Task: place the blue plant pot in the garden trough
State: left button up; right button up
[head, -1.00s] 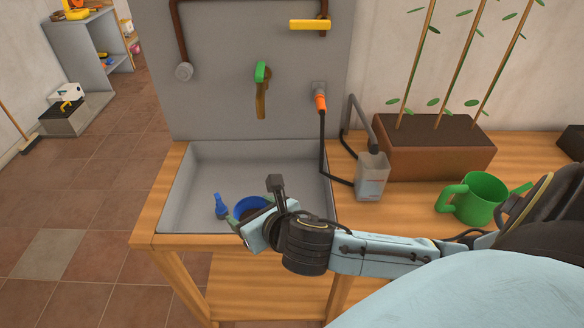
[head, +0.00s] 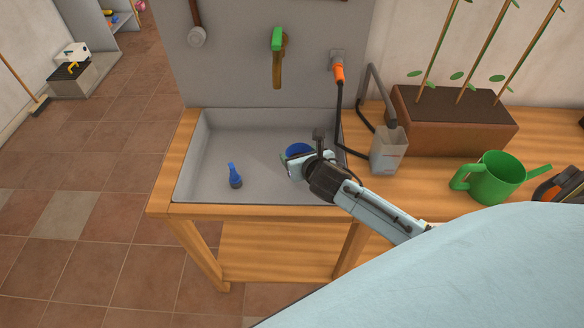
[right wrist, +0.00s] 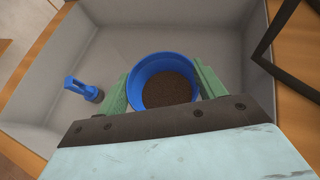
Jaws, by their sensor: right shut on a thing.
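The blue plant pot (head: 298,151), filled with dark soil, is at the right part of the grey basin, partly hidden behind my right gripper (head: 300,164). In the right wrist view the pot (right wrist: 166,83) is upright between the two green fingers of my right gripper (right wrist: 162,90), which is shut on it. I cannot tell how far its base is above the basin floor. The brown garden trough (head: 450,122), with dark soil and several staked plants, stands on the bench at the back right. My left gripper is out of view.
A blue nozzle-like thing (head: 235,176) stands in the grey basin (head: 188,160). Between basin and trough are a grey canister (head: 388,150) and a black hose (head: 339,115) with an orange end. A green watering can (head: 495,178) stands in front of the trough.

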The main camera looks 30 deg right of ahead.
jog(key=shift+f, duration=0.8)
jog(key=shift+f+b, duration=0.7)
jog(key=shift+f, duration=1)
jog(key=shift+f, duration=0.1)
jog(key=shift+f, duration=0.1)
jog(key=o, duration=1.1)
